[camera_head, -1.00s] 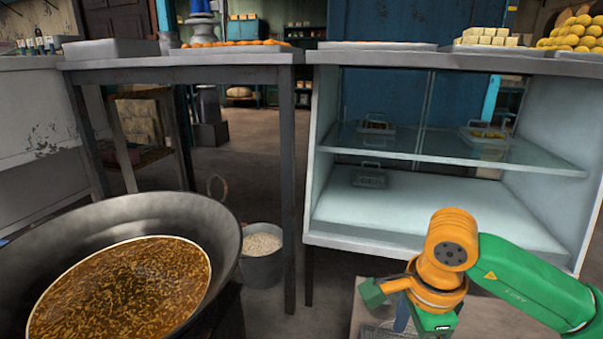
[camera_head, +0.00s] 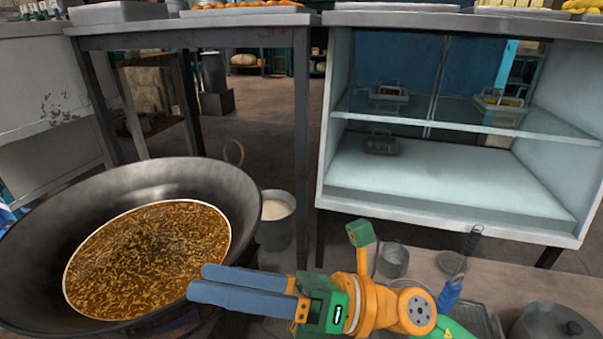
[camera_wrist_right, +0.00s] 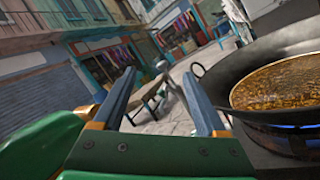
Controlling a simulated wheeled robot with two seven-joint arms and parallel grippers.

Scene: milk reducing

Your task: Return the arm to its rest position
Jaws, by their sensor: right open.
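My right gripper (camera_head: 200,281) reaches in from the bottom right in the head view, its blue-grey fingers pointing left. The fingers overlap the front right rim of the large dark wok (camera_head: 240,195) in the picture; I cannot tell whether they touch it. In the right wrist view, the two fingers of my right gripper (camera_wrist_right: 160,78) stand apart with nothing between them. The wok, also at the right of the wrist view (camera_wrist_right: 285,55), holds a brown, speckled liquid (camera_head: 150,255). My left gripper is not in view.
A pale metal bucket (camera_head: 277,220) stands on the floor behind the wok. A display cabinet (camera_head: 450,185) with a glass shelf stands at the back right. A lidded pot (camera_head: 553,325), a small metal cup (camera_head: 393,262) and a blue-handled tool (camera_head: 450,292) are at the lower right.

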